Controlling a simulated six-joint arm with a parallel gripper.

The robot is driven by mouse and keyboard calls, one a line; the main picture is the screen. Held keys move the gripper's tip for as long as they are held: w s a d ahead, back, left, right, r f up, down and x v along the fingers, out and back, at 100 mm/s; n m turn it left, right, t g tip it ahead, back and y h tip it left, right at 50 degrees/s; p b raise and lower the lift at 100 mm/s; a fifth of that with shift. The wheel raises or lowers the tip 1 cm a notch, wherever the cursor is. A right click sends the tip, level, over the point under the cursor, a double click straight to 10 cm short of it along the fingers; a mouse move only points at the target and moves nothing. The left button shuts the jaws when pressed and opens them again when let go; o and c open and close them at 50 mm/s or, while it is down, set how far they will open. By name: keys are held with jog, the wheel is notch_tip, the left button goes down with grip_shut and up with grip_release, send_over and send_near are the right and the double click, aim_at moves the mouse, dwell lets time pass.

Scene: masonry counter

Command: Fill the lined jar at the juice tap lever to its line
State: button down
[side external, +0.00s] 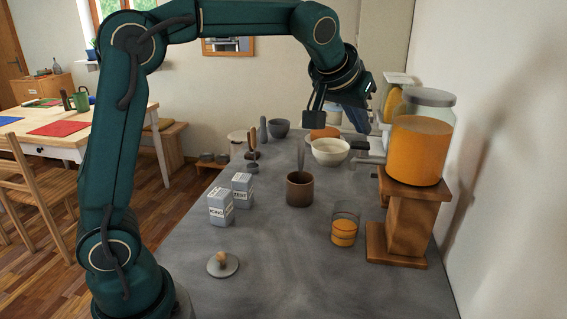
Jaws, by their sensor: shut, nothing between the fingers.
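The juice dispenser (420,145) is a large glass vessel of orange juice on a wooden stand (407,222) at the right. Its grey tap (368,159) juts out to the left; the lever is hard to make out. A clear glass jar (345,214) stands upright on the counter, left of the stand's foot, with orange juice in its lower part. Its fill line is too small to tell for sure. My gripper (315,115) is shut and empty, pointing down above the cream bowl and left of the tap. It appears apart from the jar.
The cream bowl (330,151) sits behind a brown pot (299,190) holding a utensil. A second dispenser (392,103) stands farther back. The front counter (290,275) is clear.

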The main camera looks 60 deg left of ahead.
jog(key=shift+f, duration=0.1)
jog(key=shift+f, duration=1)
dwell(1.5)
dwell(1.4)
jog(key=shift+r, duration=2.5)
